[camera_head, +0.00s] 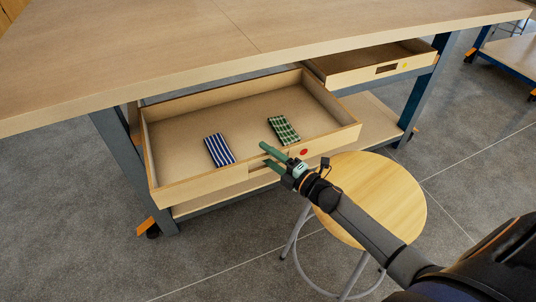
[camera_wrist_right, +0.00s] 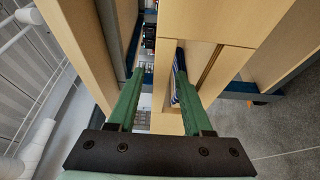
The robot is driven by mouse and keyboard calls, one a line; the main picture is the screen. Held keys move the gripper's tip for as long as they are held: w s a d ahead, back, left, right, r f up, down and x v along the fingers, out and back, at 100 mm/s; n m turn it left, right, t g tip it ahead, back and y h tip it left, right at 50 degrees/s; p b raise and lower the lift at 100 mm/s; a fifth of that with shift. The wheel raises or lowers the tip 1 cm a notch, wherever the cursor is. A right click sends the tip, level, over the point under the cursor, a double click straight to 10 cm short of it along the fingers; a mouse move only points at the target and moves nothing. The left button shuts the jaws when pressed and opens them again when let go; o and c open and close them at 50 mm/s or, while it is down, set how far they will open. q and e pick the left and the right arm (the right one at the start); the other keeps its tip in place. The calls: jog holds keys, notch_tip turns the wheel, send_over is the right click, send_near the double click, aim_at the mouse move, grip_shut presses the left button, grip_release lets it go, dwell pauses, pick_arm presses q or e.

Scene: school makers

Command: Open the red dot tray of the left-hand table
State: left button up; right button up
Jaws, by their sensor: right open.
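The red dot tray (camera_head: 205,187) of the table is pulled well out from under the tabletop. Its red dot (camera_head: 304,152) is on the front wall, right of the middle. A blue-and-white striped cloth (camera_head: 219,150) and a green checked cloth (camera_head: 284,130) lie inside. My right gripper (camera_head: 267,155) is open at the middle of the front wall, with one green finger above the rim and the other lower, outside. In the right wrist view the open fingers (camera_wrist_right: 155,85) stand on either side of a wooden wall; contact cannot be told. My left gripper is not in view.
A second tray with a yellow dot (camera_head: 405,65) sits to the right, partly out. A round wooden stool (camera_head: 385,195) stands before the table, under my right arm. The tabletop (camera_head: 190,45) is bare. Grey floor (camera_head: 75,215) is free at the left.

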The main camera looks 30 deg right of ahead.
pick_arm(q)
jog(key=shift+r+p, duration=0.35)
jog(key=shift+p, duration=0.2)
pick_arm(e)
jog(key=v, duration=1.2)
jog(key=shift+s, duration=0.2)
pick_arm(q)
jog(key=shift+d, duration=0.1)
pick_arm(e)
jog(key=shift+d, duration=0.1)
jog(key=s+a+f+m+g+h, duration=0.1)
jog(key=s+a+f+m+g, duration=0.4)
jog(key=a+m, duration=0.35)
jog(key=s+a+f+m+g+h, duration=0.25)
jog(key=s+a+f+m, duration=0.35)
jog(key=m, duration=0.4)
pick_arm(q)
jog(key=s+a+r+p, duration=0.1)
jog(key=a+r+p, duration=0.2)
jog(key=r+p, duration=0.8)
jog(key=p, duration=0.4)
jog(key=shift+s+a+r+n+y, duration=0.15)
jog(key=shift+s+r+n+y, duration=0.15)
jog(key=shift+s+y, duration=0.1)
pick_arm(e)
notch_tip(320, 180, up, 13)
jog(key=s+d+m, duration=0.1)
jog(key=s, duration=0.1)
jog(key=shift+s+f, duration=0.2)
jog(key=shift+s, duration=0.2)
